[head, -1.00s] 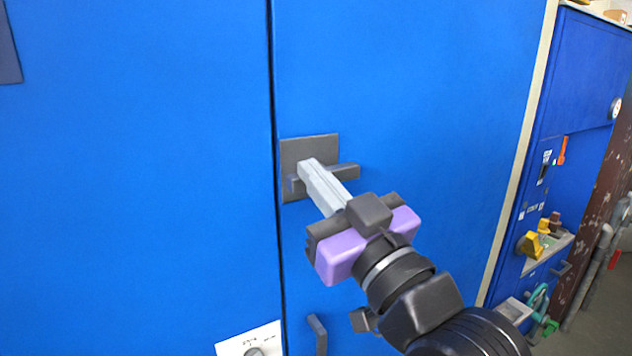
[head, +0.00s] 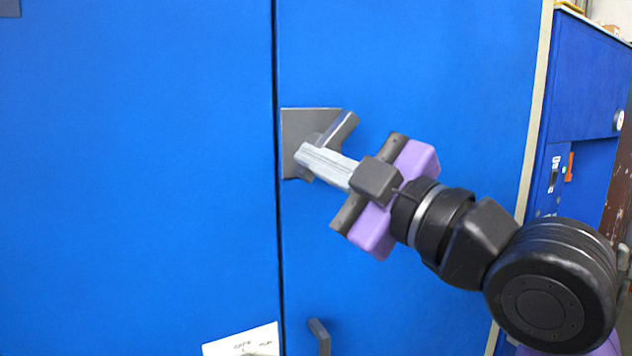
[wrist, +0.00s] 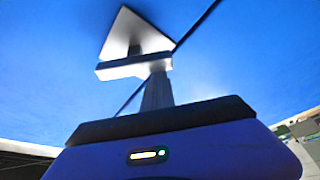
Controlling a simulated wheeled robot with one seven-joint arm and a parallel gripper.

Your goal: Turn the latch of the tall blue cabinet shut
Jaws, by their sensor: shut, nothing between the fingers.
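The tall blue cabinet (head: 140,180) fills most of the head view, with a vertical seam between its two doors. Its latch is a grey square plate (head: 298,122) on the right door beside the seam, with a dark lever (head: 346,125) tilted up to the right. My gripper (head: 304,156) is shut and empty, its pale fingers over the lower left part of the lever, hiding part of it and the pivot. In the wrist view the lever (wrist: 128,68) crosses just beyond the fingertips; I cannot tell if they touch.
A small dark handle (head: 319,336) and a white card (head: 243,340) with writing sit lower on the doors. Another blue unit (head: 580,85) with a dial stands at the right, partly behind my arm. The door surface around the latch is flat and clear.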

